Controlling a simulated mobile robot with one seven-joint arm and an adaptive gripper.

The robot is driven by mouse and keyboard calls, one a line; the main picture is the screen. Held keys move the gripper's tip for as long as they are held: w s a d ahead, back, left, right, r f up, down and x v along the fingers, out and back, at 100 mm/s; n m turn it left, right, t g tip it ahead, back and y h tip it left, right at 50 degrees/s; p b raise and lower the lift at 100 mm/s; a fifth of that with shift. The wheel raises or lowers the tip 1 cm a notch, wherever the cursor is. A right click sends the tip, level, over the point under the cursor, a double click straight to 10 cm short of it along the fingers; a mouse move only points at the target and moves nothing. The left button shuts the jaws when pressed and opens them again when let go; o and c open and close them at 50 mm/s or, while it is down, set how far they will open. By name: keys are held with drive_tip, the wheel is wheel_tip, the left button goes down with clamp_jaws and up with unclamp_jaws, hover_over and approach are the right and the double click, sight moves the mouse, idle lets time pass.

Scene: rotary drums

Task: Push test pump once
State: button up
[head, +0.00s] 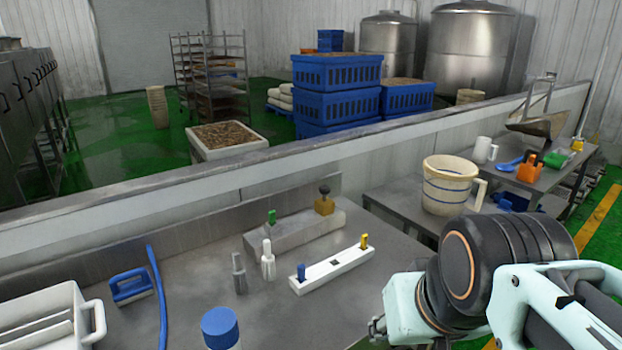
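No part is clearly marked as the test pump. A grey block (297,231) at the back of the steel bench carries a green-topped peg (271,217) at its left and a brass-coloured piece with a black knob (324,202) at its right; this knob looks most like a pump. In front lies a white bar (333,270) with a blue peg (301,272) and a yellow peg (364,241). My arm fills the lower right, apart from these things. A small metal part at its left edge may belong to my gripper (376,328); its fingers cannot be made out.
A white bottle (267,262) and a grey one (239,273) stand left of the white bar. A blue-capped container (220,327), blue brush (130,286) and white tub (45,318) are nearer left. A cream bucket (453,186) stands right. A low wall (180,193) runs behind.

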drive_tip(key=shift+c, duration=0.5)
clamp_jaws()
idle(1.3)
